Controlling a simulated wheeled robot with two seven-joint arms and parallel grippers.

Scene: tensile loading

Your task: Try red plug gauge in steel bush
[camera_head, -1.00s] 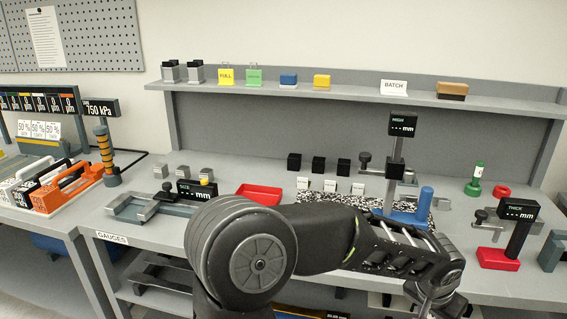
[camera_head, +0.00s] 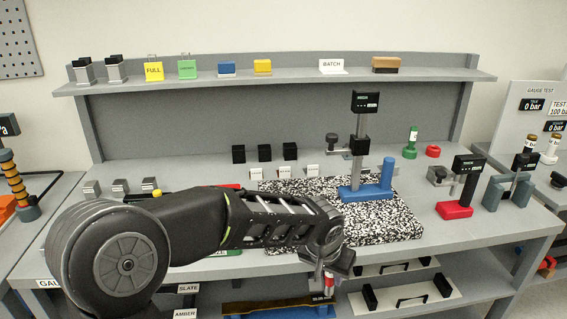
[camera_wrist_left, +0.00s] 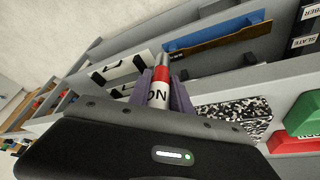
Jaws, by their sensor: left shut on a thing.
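My left gripper (camera_head: 335,268) is shut on the red plug gauge (camera_head: 329,282), which hangs below it in front of the bench edge. In the left wrist view the plug gauge (camera_wrist_left: 159,95) sits between the two fingers (camera_wrist_left: 161,84). It has a white lettered handle, a red band and a grey metal end pointing away from the wrist. My right gripper is not in view.
A green plug gauge (camera_head: 410,142) stands upright beside a red ring-shaped holder (camera_head: 432,151). The blue height gauge (camera_head: 365,193) stands on a speckled plate (camera_head: 400,228). The red thickness gauge (camera_head: 455,209) is to the right. Bare bench lies around the plate's right side.

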